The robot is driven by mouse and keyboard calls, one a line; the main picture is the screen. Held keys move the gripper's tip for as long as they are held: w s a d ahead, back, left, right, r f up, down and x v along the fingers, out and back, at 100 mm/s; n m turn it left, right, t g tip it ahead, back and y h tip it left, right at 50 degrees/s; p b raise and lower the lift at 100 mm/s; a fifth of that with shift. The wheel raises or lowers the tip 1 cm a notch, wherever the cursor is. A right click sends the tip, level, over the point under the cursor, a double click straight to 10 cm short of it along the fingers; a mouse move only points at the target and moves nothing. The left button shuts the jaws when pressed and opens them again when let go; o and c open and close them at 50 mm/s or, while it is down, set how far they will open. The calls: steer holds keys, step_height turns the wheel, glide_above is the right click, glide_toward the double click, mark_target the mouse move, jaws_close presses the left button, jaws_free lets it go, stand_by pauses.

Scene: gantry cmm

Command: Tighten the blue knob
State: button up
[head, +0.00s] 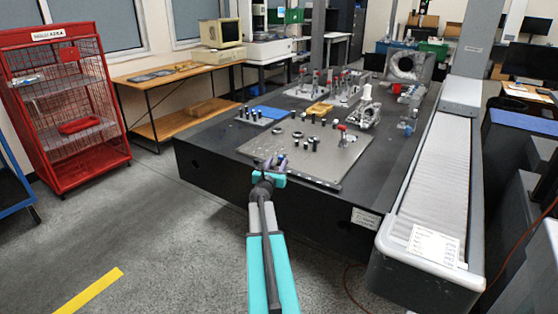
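My arm reaches up from the bottom of the head view to the near left edge of a grey plate (318,172) on a dark table. My gripper (270,162) is at that edge, small and seen from behind. A small blue spot, possibly the blue knob (282,158), shows right at the fingertips. I cannot tell whether the fingers touch it or surround it, and the gripper partly hides that area. Whether the fingers are open or shut is too small to tell.
Several small dark posts and rings (298,134) stand on the plate. A red-topped clamp (342,128) is at its right. Behind are a blue pad (269,113) and a metal casting (368,113). A pale ribbed cover (436,170) runs along the right.

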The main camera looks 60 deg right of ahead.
mark_target(280, 157)
steer(key=shift+x, duration=1.5)
jaws_close()
